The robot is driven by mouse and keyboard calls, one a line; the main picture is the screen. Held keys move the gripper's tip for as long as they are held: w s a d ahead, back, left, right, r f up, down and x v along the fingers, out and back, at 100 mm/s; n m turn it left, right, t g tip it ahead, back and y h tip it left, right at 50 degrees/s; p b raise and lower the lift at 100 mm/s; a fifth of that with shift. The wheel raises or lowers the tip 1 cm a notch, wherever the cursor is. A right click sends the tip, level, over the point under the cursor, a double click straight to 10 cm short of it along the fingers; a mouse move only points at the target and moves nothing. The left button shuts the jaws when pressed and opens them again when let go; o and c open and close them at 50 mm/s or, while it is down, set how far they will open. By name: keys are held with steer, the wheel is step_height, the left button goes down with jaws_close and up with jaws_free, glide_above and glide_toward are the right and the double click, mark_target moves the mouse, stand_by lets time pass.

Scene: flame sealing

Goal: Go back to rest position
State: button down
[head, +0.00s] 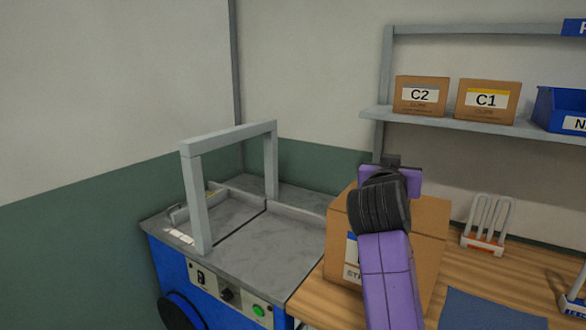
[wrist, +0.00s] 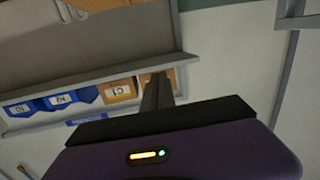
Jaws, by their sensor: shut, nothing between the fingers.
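My gripper (head: 391,160) is at the end of my raised purple and black arm, right of centre in the head view. In the wrist view my gripper (wrist: 157,88) shows its dark fingers together with nothing between them. It points toward the shelf and wall and touches nothing that I can see. A cardboard box (head: 424,225) stands on the wooden table behind my arm, which hides much of its front and label.
A blue machine with a grey top (head: 250,235) and an upright frame (head: 195,205) stands left of the wooden table (head: 350,302). A shelf (head: 440,122) holds boxes C2 (head: 420,94) and C1 (head: 487,101) and a blue bin (head: 560,108). A wire rack (head: 487,225) and blue mat (head: 490,310) are at right.

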steer(key=s+a+f+n+t+y, duration=0.2)
steer(key=s+a+f+n+y, duration=0.15)
steer(key=s+f, duration=0.7)
steer(key=s+a+f+n+t+y, duration=0.3)
steer(key=s+f+y, duration=0.2)
steer(key=s+f, duration=0.55)
steer(key=s+d+f+m+g, duration=0.1)
steer(key=s+f, duration=0.3)
steer(key=s, duration=1.5)
steer(key=s+d+f+g, duration=0.1)
steer(key=s+f+g, duration=0.3)
steer(key=s, duration=1.4)
steer(key=shift+s+f+m+g+h, duration=0.3)
steer(key=shift+s+f+m+h, duration=0.05)
steer(key=shift+f, duration=0.15)
